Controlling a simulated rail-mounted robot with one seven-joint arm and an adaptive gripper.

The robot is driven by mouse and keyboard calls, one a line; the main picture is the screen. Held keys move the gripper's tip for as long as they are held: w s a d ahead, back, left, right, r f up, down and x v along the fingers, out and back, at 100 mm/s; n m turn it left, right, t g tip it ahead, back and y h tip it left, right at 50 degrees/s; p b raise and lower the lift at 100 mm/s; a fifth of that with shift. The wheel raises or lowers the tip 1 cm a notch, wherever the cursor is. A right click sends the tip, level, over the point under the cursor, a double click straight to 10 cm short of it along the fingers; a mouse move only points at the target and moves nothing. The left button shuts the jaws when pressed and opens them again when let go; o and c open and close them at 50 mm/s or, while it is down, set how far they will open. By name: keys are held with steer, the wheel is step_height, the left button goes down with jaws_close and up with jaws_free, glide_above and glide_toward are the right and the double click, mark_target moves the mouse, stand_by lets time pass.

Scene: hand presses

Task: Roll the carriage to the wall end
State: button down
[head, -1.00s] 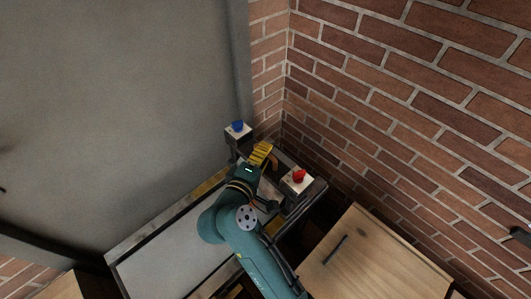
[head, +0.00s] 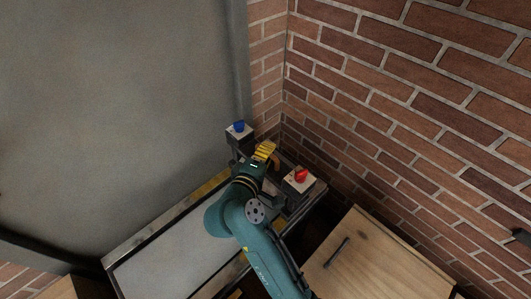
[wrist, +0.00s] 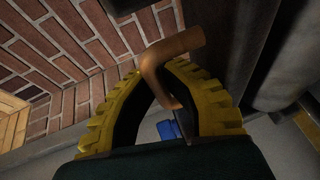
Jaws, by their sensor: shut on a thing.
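The carriage looks like a dark frame (head: 294,204) across the right end of the press bed (head: 165,262), close to the brick wall. A white block with a blue knob (head: 238,127) is on its far side. A white block with a red knob (head: 301,175) is on its near side. My gripper (head: 267,151), with yellow ribbed fingers, is between the two knobs. In the wrist view my gripper (wrist: 165,108) is shut on a bent brown handle (wrist: 168,57). The blue knob (wrist: 169,130) shows behind it. My arm hides much of the frame.
The brick wall (head: 400,90) rises just right of the carriage. A large grey panel (head: 110,110) stands behind the bed. A wooden cabinet (head: 385,262) is at the lower right, with a dark gap between it and the bed.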

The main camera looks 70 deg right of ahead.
steer(key=c, duration=1.4)
jaws_free()
steer(key=shift+o, duration=0.2)
steer(key=shift+a, duration=0.1)
steer(key=a+r, duration=0.2)
steer(key=a, duration=0.9)
steer(key=shift+w+a, duration=0.25)
steer(key=shift+a, duration=0.1)
steer(key=shift+r, duration=0.1)
